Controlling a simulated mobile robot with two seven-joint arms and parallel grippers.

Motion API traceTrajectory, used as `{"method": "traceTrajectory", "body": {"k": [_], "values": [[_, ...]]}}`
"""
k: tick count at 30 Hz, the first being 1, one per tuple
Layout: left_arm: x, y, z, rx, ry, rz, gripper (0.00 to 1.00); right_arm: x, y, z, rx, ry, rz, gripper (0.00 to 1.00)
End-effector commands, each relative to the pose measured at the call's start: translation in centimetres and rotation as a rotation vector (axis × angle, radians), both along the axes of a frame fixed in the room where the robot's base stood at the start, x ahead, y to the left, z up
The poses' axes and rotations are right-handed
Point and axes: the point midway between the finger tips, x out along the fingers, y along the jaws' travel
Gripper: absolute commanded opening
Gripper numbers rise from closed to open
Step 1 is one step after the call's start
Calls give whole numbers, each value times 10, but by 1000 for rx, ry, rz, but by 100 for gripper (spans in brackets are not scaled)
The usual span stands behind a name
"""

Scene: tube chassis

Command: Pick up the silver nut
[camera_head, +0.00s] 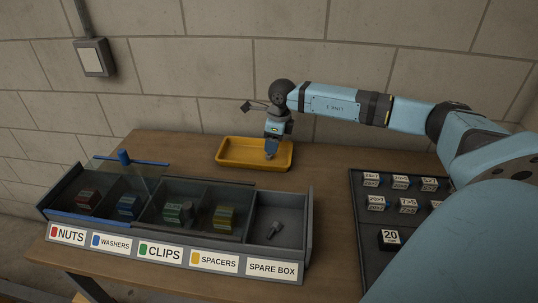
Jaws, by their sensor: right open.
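No silver nut can be made out for certain. The compartment labelled NUTS (67,234) is at the left end of a grey sorting box (309,222) and holds a small dark red stack (88,200). A small grey bolt-like piece (274,229) lies in the SPARE BOX compartment at the right end. My right gripper (271,152) points down at the yellow tray (226,161), over its right half. It is open, and its fingertips reach about rim height; whether anything lies between them is too small to tell. My left gripper is not in view.
A clear panel with a blue knob (124,157) stands at the box's left part. Washers, clips and spacers compartments hold small coloured stacks. A dark tray with several labelled blocks (390,239) lies at right. Wood table (334,232) is bare between box and dark tray.

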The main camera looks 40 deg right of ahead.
Motion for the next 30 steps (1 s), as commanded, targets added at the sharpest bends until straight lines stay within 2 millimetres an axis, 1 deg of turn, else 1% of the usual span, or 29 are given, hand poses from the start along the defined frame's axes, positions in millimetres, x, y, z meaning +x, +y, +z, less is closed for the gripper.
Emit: {"method": "traceTrajectory", "body": {"k": [4, 7, 9, 15, 17, 18, 20, 21, 22, 30], "values": [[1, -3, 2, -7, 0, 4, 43, 4, 7, -22, 2, 4, 1, 53], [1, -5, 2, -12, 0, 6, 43, 5, 7, -37, 1, 3, -1, 53], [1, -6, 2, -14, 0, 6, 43, 6, 8, -41, 1, 2, -1, 53], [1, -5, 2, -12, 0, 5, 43, 6, 7, -42, 1, 1, 0, 53], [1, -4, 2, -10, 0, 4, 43, 6, 7, -42, 1, 1, 0, 39], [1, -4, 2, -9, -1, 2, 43, 6, 7, -42, 1, 1, 0, 30], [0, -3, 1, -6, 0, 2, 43, 6, 7, -41, 1, 1, 0, 16], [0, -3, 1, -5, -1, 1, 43, 6, 7, -41, 1, 1, 0, 7], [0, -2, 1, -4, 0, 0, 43, 6, 7, -41, 1, 1, 0, 0], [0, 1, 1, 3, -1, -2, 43, 6, 7, -41, 1, 1, 0, 0]]}}
